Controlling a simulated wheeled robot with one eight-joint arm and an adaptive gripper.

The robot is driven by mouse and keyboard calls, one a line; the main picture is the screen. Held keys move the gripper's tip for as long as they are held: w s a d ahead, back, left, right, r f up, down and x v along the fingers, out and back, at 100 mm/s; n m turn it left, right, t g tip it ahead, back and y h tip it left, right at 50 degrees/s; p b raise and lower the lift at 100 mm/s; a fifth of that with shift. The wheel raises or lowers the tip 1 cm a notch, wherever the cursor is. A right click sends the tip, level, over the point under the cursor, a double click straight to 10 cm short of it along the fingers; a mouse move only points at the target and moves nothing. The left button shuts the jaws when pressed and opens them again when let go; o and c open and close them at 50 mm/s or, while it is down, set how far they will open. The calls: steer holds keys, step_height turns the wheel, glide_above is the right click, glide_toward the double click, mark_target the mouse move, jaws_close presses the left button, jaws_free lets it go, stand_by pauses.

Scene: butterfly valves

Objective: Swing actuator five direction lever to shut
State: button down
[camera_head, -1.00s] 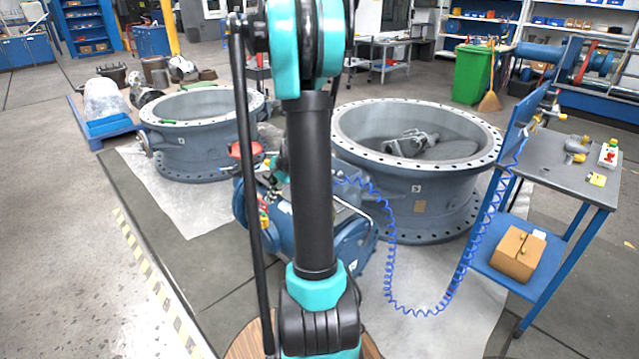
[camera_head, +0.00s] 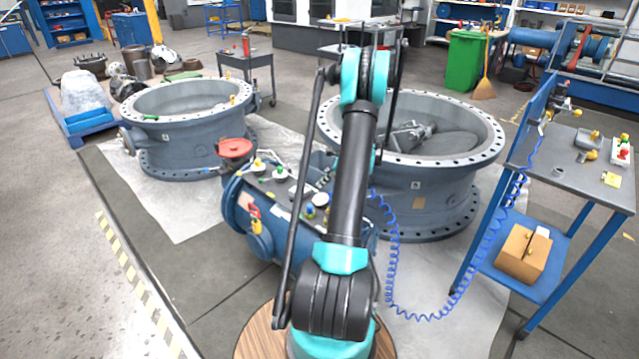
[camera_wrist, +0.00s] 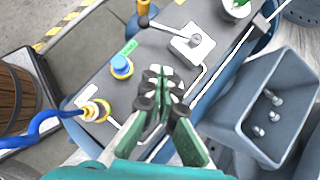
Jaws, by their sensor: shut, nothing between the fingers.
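The blue actuator box (camera_head: 270,232) stands between two large flanged valve bodies in the head view, partly hidden behind my arm. In the wrist view, its dark top (camera_wrist: 160,45) carries a lever (camera_wrist: 168,29) pivoted on a white plate (camera_wrist: 194,48). My gripper (camera_wrist: 161,72) is shut and empty over the actuator top, below and left of the plate, apart from the lever. In the head view my gripper is mostly hidden behind the arm.
A blue knob (camera_wrist: 121,66) and a yellow fitting (camera_wrist: 95,109) with a blue hose lie left of the fingers. A grey open box (camera_wrist: 262,105) stands at right. The coiled blue hose (camera_head: 392,270) hangs near the workbench (camera_head: 585,165).

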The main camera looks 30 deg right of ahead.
mark_target(295, 194)
steer(key=x, duration=0.8)
steer(key=shift+w+a, duration=0.1)
steer(key=shift+a, duration=0.05)
steer(key=shift+w+a+f, duration=0.15)
steer(key=shift+w+a, duration=0.55)
steer(key=shift+a, duration=0.2)
steer(key=shift+w+a+f, duration=0.1)
steer(key=shift+w+a, duration=0.3)
steer(key=shift+a, duration=0.05)
steer(key=shift+a, duration=0.1)
steer(key=shift+w+a, duration=0.1)
steer(key=shift+a+m, duration=0.1)
steer(key=shift+m, duration=0.2)
